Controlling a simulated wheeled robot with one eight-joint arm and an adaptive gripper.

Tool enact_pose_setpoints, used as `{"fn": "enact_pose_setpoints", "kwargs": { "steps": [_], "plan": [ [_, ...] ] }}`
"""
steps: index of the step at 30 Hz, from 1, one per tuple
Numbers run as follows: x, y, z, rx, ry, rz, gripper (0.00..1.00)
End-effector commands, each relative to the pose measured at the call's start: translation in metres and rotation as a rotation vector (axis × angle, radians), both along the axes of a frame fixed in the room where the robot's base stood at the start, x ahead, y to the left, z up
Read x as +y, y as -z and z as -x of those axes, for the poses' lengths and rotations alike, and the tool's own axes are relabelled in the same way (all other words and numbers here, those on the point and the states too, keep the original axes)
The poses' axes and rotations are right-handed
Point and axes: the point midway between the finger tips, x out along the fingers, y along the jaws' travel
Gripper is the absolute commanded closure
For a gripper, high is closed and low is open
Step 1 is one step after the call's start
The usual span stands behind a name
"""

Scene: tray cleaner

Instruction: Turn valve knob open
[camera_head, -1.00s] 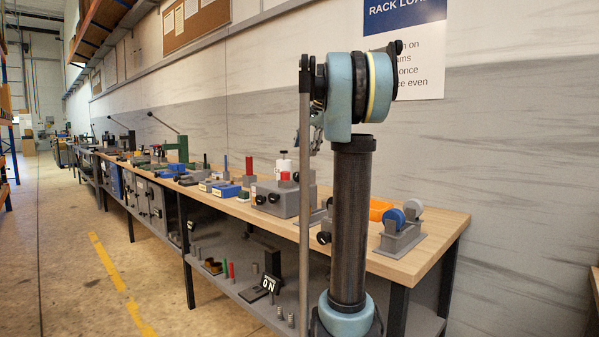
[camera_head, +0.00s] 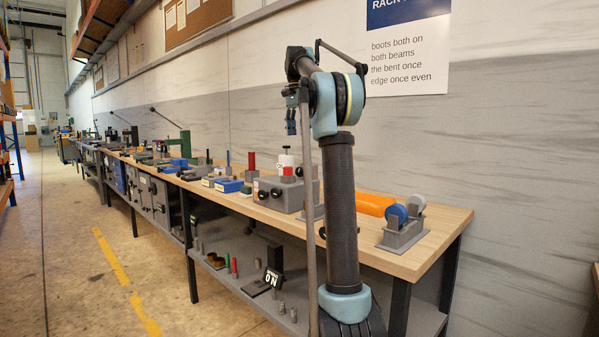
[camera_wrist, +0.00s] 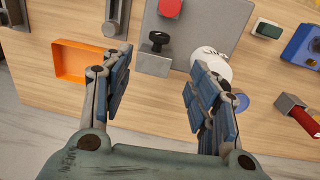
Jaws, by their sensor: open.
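A black knob (camera_wrist: 158,40) stands on a small grey block in the wrist view, beyond and between my fingers and nearer the left one. In the head view, a black knob (camera_head: 322,232) shows at the bench's front edge, partly behind my arm; I cannot tell if it is the same one. Two more black knobs (camera_head: 269,194) sit on the front of a grey box. My gripper (camera_wrist: 157,88) is open and empty, its blue-padded fingers wide apart. In the head view, my gripper (camera_head: 291,128) points down above the bench, clear of everything.
An orange tray (camera_wrist: 85,46) is at left. A grey stand with rollers (camera_head: 402,232) is at the bench's right end. The wall is close behind.

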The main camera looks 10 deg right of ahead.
Motion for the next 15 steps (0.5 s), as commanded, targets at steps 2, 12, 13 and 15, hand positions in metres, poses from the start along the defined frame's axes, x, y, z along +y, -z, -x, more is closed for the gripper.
{"fn": "enact_pose_setpoints", "kwargs": {
  "steps": [2,12,13,15],
  "plan": [
    [0.0,0.011,0.001,0.0,0.0,0.0,0.45],
    [-0.002,0.064,0.003,-0.001,0.0,-0.001,0.45],
    [-0.003,0.069,0.004,0.0,0.0,-0.001,0.45],
    [-0.003,0.08,0.004,0.0,0.0,-0.001,0.45]
  ]
}}
